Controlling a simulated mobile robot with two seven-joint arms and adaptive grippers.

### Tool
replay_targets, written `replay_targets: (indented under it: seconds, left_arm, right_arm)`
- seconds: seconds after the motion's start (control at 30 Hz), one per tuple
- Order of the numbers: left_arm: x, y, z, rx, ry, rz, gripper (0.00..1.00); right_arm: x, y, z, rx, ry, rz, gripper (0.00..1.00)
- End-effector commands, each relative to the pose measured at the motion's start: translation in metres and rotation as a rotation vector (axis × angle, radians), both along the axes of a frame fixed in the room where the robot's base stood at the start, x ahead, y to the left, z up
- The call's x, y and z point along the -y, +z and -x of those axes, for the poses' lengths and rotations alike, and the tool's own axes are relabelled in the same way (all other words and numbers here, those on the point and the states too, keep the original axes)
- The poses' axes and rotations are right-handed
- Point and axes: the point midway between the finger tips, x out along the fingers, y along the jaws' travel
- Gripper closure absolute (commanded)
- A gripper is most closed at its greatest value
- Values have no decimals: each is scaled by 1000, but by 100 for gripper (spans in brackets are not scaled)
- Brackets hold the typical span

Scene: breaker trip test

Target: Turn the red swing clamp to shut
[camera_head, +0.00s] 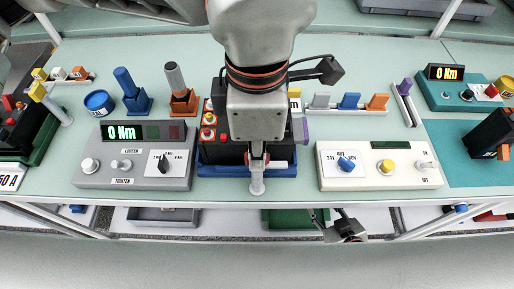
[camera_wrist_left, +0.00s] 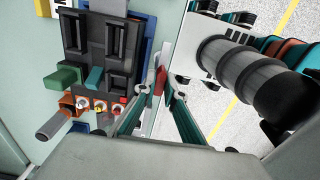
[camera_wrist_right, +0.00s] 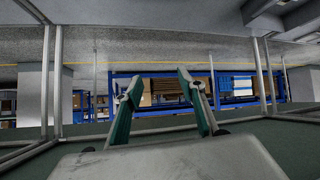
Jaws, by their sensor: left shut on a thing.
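The red swing clamp (camera_wrist_left: 160,79) shows in the left wrist view as a small red piece at the front edge of the dark breaker block (camera_wrist_left: 101,45). My left gripper (camera_wrist_left: 158,90) is shut on it, with one finger on each side. In the head view, my left gripper (camera_head: 257,160) reaches down over the front of the blue fixture (camera_head: 222,171) and hides most of the clamp and breaker. My right gripper (camera_head: 345,230) hangs below the table's front edge, far from the clamp. In the right wrist view its fingers (camera_wrist_right: 158,88) are apart with nothing between them.
A grey tester (camera_head: 134,180) with a 0 Nm display stands left of the fixture. A white control box (camera_head: 374,180) with knobs stands to its right. Orange and blue holders and a blue tape roll (camera_head: 99,102) sit behind. The table's front edge lies close by.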

Motion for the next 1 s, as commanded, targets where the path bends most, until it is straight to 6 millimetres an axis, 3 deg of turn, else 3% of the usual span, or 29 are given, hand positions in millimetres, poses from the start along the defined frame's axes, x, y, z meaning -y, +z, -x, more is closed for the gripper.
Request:
replay_targets:
  seconds: [0.37,1.0]
  left_arm:
    - [0,-3,0,-2,189,1,100]
    - [0,-1,-1,0,791,1,100]
  right_arm:
    - [3,-19,2,-9,4,16,60]
    - [11,-28,-10,17,4,45,60]
